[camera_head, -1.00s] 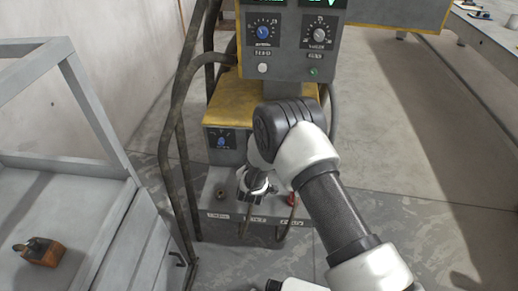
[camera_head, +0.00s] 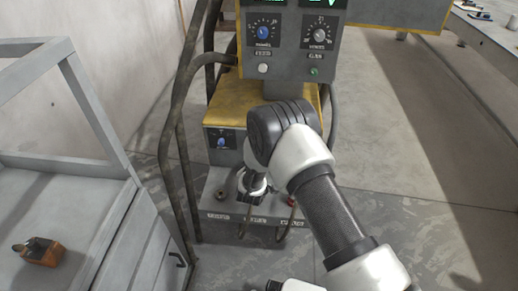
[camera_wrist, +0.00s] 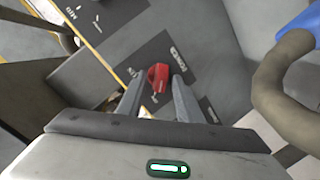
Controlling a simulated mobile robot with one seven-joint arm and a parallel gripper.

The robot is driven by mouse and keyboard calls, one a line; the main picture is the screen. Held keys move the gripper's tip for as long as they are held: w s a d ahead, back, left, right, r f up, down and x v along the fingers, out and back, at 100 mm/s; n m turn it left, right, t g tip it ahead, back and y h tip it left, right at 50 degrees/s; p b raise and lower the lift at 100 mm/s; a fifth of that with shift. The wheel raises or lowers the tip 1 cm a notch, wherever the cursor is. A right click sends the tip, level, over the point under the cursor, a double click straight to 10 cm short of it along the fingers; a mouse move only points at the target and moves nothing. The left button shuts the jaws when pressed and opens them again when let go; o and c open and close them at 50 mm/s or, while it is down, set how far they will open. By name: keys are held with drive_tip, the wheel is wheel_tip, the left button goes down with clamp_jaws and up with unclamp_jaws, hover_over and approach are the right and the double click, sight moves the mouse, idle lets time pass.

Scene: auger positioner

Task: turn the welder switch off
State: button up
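The red switch (camera_wrist: 158,77) shows in the wrist view on a dark labelled patch of a grey panel. My gripper (camera_wrist: 157,86) is open, with one finger on each side of the switch near the fingertips. I cannot tell whether either finger touches it. In the head view the welder (camera_head: 290,50) stands ahead, with dials and buttons on its upper face. My gripper (camera_head: 252,190) is low in front of it, partly hidden by my arm. The red switch is not seen for certain in the head view.
A small panel with a blue knob (camera_head: 221,142) sits left of my arm. Hoses (camera_head: 172,130) run down the welder's left side. A grey frame cabinet (camera_head: 70,200) stands at left, with an orange-brown block (camera_head: 42,252) on it. A tan hose (camera_wrist: 285,90) crosses the wrist view's right side.

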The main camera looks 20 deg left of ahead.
drive_tip(key=p+v, duration=0.3)
drive_tip(key=v, duration=1.4)
drive_tip(key=shift+s+p, duration=0.25)
drive_tip(key=shift+p, duration=0.1)
